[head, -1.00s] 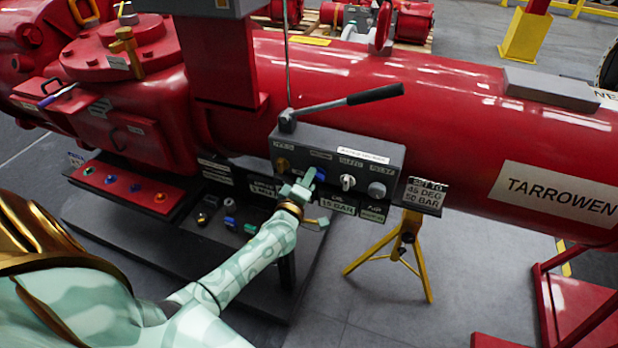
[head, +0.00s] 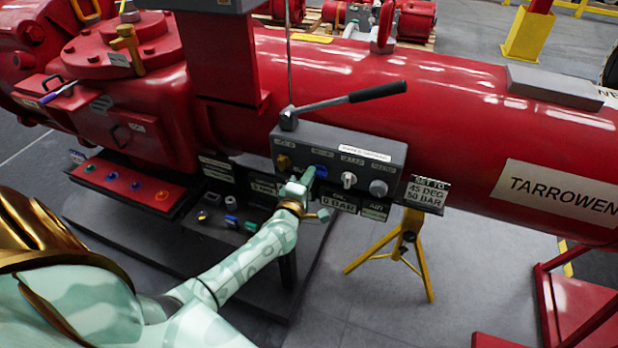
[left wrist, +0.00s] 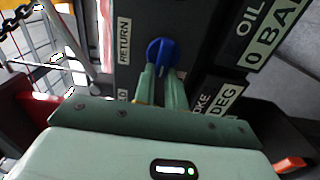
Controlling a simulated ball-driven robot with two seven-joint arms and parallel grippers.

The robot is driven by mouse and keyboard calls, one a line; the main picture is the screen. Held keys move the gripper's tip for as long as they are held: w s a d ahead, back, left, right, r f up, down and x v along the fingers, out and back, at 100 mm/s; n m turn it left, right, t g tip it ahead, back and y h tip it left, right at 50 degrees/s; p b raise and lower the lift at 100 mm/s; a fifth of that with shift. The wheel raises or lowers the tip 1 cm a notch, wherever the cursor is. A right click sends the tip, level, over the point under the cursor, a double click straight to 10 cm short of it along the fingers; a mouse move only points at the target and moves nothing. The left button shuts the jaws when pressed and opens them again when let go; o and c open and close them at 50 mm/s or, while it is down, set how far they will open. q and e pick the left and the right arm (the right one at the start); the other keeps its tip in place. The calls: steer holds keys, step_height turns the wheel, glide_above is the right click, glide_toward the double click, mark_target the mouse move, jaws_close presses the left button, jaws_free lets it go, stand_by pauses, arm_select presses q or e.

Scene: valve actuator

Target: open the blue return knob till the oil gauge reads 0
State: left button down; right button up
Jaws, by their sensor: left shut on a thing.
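The blue return knob (left wrist: 160,52) is on the grey control box (head: 400,155), beside a RETURN label, in the left wrist view. It also shows in the head view (head: 320,170), partly covered by my gripper. My left gripper (left wrist: 162,75) is shut on the knob, with a finger on each side of it. The same gripper shows in the head view (head: 303,183). The oil gauge plate (left wrist: 272,30) reads 0 BAR in the left wrist view and also shows in the head view (head: 338,203). My right gripper is not in view.
A lever with a black grip (head: 376,92) rises from the box top. A silver knob (head: 348,180) and a grey knob (head: 378,188) sit right of the blue one. A yellow stand (head: 408,240) is below. A red panel with coloured buttons (head: 125,188) is at left.

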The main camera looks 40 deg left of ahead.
arm_select(q)
steer(key=shift+f, duration=0.1)
steer(key=c, duration=1.4)
jaws_free()
steer(key=shift+c, duration=0.2)
steer(key=shift+s, duration=0.15)
steer(key=p+v, duration=0.2)
steer(key=v, duration=1.4)
steer(key=shift+d, duration=0.1)
